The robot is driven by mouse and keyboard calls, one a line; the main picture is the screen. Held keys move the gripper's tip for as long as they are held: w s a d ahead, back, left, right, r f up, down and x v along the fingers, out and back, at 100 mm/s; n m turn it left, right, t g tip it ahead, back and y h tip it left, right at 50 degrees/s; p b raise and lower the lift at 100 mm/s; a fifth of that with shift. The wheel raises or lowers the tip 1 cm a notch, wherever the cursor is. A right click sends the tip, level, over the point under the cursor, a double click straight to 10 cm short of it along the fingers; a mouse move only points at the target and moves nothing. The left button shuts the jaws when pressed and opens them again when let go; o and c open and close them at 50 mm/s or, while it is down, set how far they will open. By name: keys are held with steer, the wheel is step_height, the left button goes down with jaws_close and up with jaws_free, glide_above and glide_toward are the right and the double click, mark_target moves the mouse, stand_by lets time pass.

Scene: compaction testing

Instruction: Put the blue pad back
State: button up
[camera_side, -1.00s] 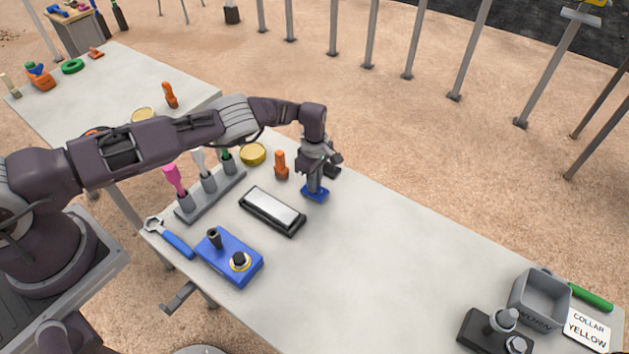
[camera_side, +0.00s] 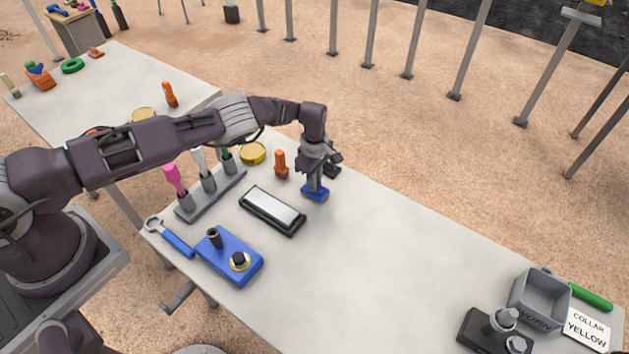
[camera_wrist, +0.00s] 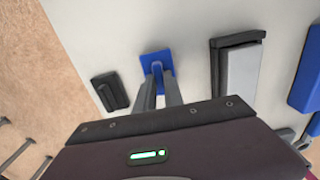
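The blue pad (camera_side: 314,193) is a small flat square at the far edge of the near table, right of the black tray with a white top (camera_side: 273,210). My gripper (camera_side: 314,184) points straight down over it, its fingers close together at the pad's raised middle. In the wrist view the pad (camera_wrist: 148,57) lies at the fingertips, with a blue part between them (camera_wrist: 157,68); the gripper looks shut on it. The pad is at or very near table height; I cannot tell whether a small gap lies beneath it. The fingers hide part of its middle.
A dark block (camera_side: 332,171) and an orange-handled piece (camera_side: 281,165) stand close by. A tool rack (camera_side: 212,195), blue block (camera_side: 229,257) and wrench (camera_side: 172,240) are left. A grey bin (camera_side: 540,299) is far right. The table's middle is clear.

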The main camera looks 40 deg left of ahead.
steer(key=shift+o, duration=1.1)
steer(key=shift+o, duration=0.2)
steer(key=o, duration=0.5)
steer(key=shift+r, duration=4)
